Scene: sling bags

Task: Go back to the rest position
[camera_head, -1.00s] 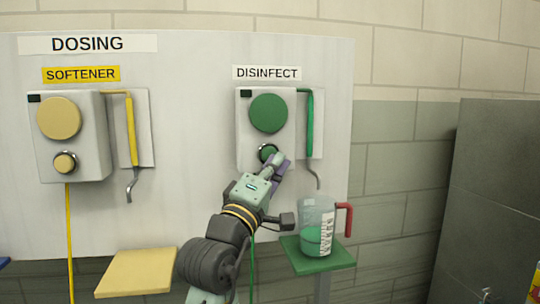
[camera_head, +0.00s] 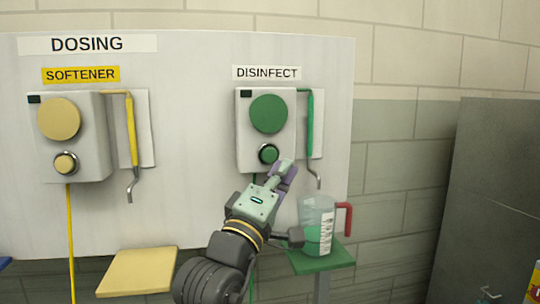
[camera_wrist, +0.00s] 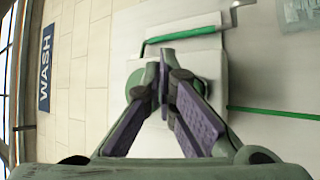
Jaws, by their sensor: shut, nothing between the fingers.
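My gripper (camera_head: 286,169) is shut and empty. In the head view it is just below and right of the green button (camera_head: 268,154) on the DISINFECT dispenser (camera_head: 250,130), apart from it. In the wrist view my gripper's purple-padded fingers (camera_wrist: 165,75) meet in front of the dispenser and hide much of its green round parts. A clear jug (camera_head: 316,222) with a red handle and green liquid stands upright on the green shelf (camera_head: 330,262), right of my wrist.
The SOFTENER dispenser (camera_head: 75,135) is on the left of the white panel, with an empty yellow shelf (camera_head: 137,271) below. A green hose (camera_head: 309,120) ends in a metal spout above the jug. A dark grey cabinet (camera_head: 500,190) stands at the right.

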